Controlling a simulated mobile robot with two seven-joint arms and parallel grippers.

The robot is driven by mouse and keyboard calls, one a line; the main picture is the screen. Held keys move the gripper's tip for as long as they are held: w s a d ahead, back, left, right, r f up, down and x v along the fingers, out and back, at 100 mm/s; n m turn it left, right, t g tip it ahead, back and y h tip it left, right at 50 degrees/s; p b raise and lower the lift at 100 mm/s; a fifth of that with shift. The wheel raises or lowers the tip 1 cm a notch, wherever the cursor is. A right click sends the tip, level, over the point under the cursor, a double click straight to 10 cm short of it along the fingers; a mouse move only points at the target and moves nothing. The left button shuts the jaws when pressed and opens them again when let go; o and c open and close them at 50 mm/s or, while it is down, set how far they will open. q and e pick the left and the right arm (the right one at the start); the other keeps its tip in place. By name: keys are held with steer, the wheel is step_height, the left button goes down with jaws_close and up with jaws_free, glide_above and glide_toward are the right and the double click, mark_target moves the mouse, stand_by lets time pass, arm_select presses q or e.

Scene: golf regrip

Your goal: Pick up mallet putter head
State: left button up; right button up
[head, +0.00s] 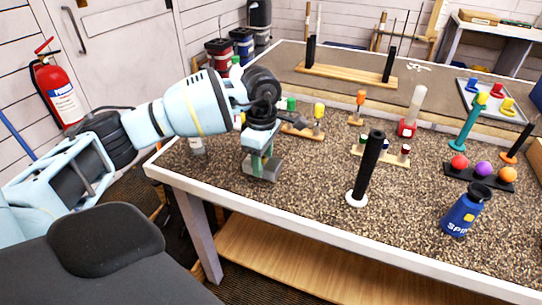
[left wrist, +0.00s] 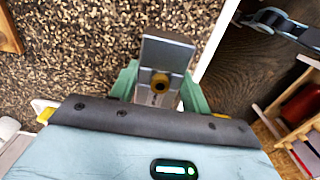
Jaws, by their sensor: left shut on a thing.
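The mallet putter head is a grey metal block (head: 262,168) near the front left edge of the table in the head view. It also shows in the left wrist view as a grey plate (left wrist: 166,52) with a small brass-coloured round part. My left gripper (head: 261,155) points down over it, with its green fingers shut on it, one at each side. The fingers also show in the left wrist view (left wrist: 158,88). I cannot tell whether the head touches the table top. My right gripper is not in view.
The speckled table (head: 310,210) has free room right of the putter head. A black grip on a white base (head: 366,170) stands there, with a blue bottle (head: 463,212) further right. Wooden racks (head: 381,155) with coloured pieces lie behind. The table's white front edge is close.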

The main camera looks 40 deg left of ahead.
arm_select(q)
steer(key=s+r, duration=0.1)
steer(key=s, duration=1.1)
steer(key=shift+s+b, duration=0.2)
steer(key=shift+b, duration=0.2)
steer(key=shift+r, duration=0.1)
